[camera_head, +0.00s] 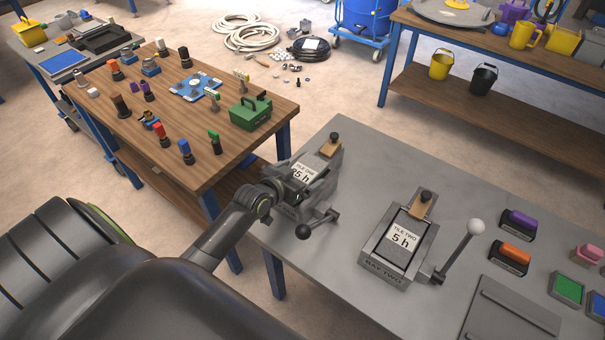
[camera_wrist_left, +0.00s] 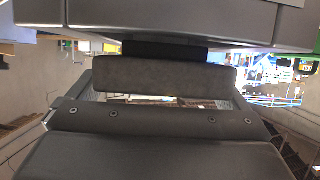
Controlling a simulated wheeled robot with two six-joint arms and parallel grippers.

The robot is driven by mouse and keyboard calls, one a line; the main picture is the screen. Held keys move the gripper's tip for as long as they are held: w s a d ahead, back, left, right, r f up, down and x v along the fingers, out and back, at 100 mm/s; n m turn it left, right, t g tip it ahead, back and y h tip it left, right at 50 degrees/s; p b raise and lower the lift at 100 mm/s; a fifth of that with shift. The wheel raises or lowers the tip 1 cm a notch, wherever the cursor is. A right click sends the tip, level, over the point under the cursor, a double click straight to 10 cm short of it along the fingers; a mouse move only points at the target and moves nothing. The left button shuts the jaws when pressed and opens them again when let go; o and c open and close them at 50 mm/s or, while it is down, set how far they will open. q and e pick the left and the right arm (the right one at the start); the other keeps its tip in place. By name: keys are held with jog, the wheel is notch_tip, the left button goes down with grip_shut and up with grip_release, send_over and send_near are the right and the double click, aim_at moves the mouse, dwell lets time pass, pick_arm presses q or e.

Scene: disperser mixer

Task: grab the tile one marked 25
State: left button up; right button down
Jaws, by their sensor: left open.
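Tile one (camera_head: 304,172) lies in the left holder on the grey bench, with a white label reading "TILE ONE" and "5 h". My arm covers part of the holder, so I cannot tell whether another digit stands before the 5. My left gripper (camera_head: 303,192) is at the near side of tile one, over the holder. Its jaws are open; in the left wrist view a dark flat piece (camera_wrist_left: 165,76) shows between them. I cannot tell whether the jaws touch the tile. My right gripper is not in view.
Tile two (camera_head: 403,237), labelled "5 h", sits in tray two (camera_head: 382,267) to the right, beside a white-knobbed lever (camera_head: 459,250). A black-knobbed lever (camera_head: 316,225) stands close to my left gripper. Coloured blocks (camera_head: 515,252) stand at the right. A wooden table (camera_head: 180,120) is behind left.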

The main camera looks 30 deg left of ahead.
pick_arm(q)
jog(key=c, duration=1.3)
jog(key=shift+r, duration=0.15)
jog(key=shift+c, duration=0.7)
